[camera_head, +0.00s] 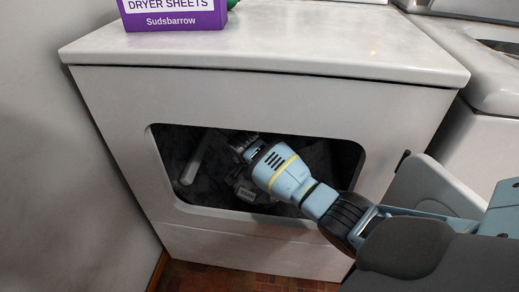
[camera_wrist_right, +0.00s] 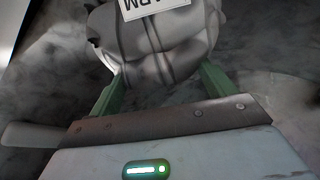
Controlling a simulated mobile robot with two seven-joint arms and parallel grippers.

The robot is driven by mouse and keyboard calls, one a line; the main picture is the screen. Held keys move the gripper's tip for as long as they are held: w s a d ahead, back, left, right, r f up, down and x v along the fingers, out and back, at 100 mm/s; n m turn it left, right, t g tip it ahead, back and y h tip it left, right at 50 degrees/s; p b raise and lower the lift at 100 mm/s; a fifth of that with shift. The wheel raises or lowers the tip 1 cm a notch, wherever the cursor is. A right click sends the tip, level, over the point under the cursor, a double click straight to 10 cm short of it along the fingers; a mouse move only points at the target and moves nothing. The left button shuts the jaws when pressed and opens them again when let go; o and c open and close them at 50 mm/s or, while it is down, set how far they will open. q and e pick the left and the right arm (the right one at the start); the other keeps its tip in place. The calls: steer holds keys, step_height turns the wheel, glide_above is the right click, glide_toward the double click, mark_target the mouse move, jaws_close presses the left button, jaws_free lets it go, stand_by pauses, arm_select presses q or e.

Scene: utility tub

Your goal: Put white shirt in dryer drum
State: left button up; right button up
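The white shirt (camera_wrist_right: 165,55), a bunched pale grey-white bundle with a printed label, lies directly ahead of my right gripper (camera_wrist_right: 162,78) in the right wrist view. Its near end sits between the two green fingers, which stand wide apart; whether they touch the cloth is hard to tell. In the head view my right arm reaches through the dryer opening, with the right gripper (camera_head: 240,148) inside the dark dryer drum (camera_head: 315,158). The shirt shows there as a small greyish bundle (camera_head: 243,190) near the lower front of the drum. My left gripper is not in view.
A pale fin (camera_head: 195,157) stands on the drum's left inside. A purple dryer-sheets box (camera_head: 172,14) stands on the dryer top. Another white appliance (camera_head: 490,105) is at right, a wall at left.

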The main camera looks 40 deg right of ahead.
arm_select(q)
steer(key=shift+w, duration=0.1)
arm_select(e)
steer(key=o, duration=0.3)
steer(key=p+v, duration=0.1)
steer(key=v, duration=0.3)
steer(key=p+v, duration=0.1)
steer(key=v, duration=0.1)
steer(key=shift+w+d+r+p, duration=0.15)
steer(key=shift+d+r+p, duration=0.1)
steer(key=shift+p, duration=0.1)
arm_select(q)
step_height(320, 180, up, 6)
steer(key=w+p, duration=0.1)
steer(key=p, duration=0.2)
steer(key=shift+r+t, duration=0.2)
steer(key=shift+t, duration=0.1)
arm_select(e)
steer(key=shift+s+a+f, duration=0.1)
steer(key=shift+s+a, duration=0.55)
steer(key=shift+a, duration=1.3)
steer(key=shift+s+a+r, duration=0.1)
steer(key=shift+s+a, duration=0.5)
steer(key=shift+a, duration=1.3)
steer(key=shift+s+a+f, duration=0.1)
steer(key=shift+s+a, duration=0.55)
steer(key=shift+a, duration=1.3)
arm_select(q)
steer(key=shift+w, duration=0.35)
